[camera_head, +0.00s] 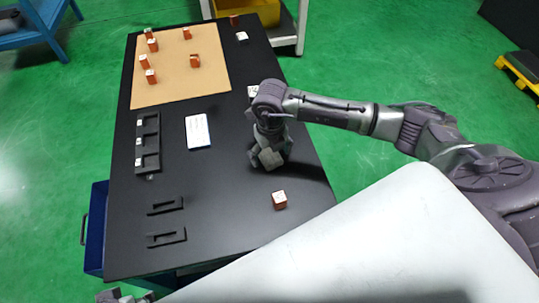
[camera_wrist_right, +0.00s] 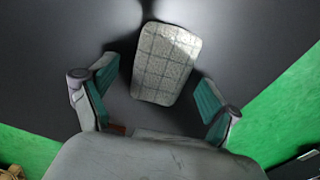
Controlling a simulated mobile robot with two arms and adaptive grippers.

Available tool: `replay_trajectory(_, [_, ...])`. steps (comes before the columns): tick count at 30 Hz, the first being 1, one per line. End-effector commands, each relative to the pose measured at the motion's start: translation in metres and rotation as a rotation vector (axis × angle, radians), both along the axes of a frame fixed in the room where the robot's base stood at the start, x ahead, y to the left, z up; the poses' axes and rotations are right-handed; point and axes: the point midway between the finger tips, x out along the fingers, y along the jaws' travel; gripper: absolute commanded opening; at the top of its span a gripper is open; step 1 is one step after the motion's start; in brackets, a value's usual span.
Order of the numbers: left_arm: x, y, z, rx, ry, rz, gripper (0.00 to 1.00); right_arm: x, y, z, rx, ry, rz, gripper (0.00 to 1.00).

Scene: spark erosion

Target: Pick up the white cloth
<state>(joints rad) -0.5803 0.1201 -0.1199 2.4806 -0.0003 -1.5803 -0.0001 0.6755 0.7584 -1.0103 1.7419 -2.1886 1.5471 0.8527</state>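The white cloth (camera_wrist_right: 167,62) is a pale, folded rectangle with grid lines, seen on the dark table top in the right wrist view. In the head view it shows as a small light patch (camera_head: 270,159) under my right gripper, partly hidden by it. My right gripper (camera_wrist_right: 160,84) is open, with one green-padded finger on each side of the cloth's near part. Narrow gaps show between the fingers and the cloth. In the head view the right gripper (camera_head: 266,152) points down at the table. A grey part, likely my left gripper (camera_head: 125,297), shows at the bottom edge; its fingers are unclear.
The black table (camera_head: 225,222) also bears a white sheet (camera_head: 198,131), a black holder (camera_head: 147,142), two black brackets and a tan board (camera_head: 175,90) with several orange blocks. Another orange block (camera_head: 279,200) stands in front of the right gripper.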

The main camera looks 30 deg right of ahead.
Motion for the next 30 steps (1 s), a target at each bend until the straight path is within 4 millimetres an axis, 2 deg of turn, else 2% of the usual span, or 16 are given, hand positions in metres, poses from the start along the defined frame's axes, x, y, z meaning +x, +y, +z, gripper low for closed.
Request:
replay_trajectory(1, [0.0,0.0,0.0,0.0,0.0,0.0,0.6,0.0,0.0,0.0,0.0,0.0,0.0,0.76])
replay_trajectory(2, [0.0,0.0,0.0,0.0,0.0,0.0,0.6,0.0,0.0,0.0,0.0,0.0,0.0,0.71])
replay_trajectory(9, [0.0,0.0,0.0,0.0,0.0,0.0,0.6,0.0,0.0,0.0,0.0,0.0,0.0,0.31])
replay_trajectory(20, [0.0,0.0,0.002,0.0,0.0,0.0,0.6,0.0,0.0,0.007,0.001,-0.001,0.0,0.3])
replay_trajectory(23, [0.0,0.0,0.005,0.0,0.0,0.0,0.6,0.001,0.0,0.017,0.001,-0.003,0.001,0.3])
replay_trajectory(28, [0.0,0.0,0.013,0.0,0.0,0.0,0.6,0.001,0.0,0.046,0.0,-0.004,0.001,0.3])
replay_trajectory(30, [0.0,0.0,0.016,0.0,-0.002,0.0,0.6,-0.016,-0.004,0.053,-0.002,0.0,0.003,0.3])
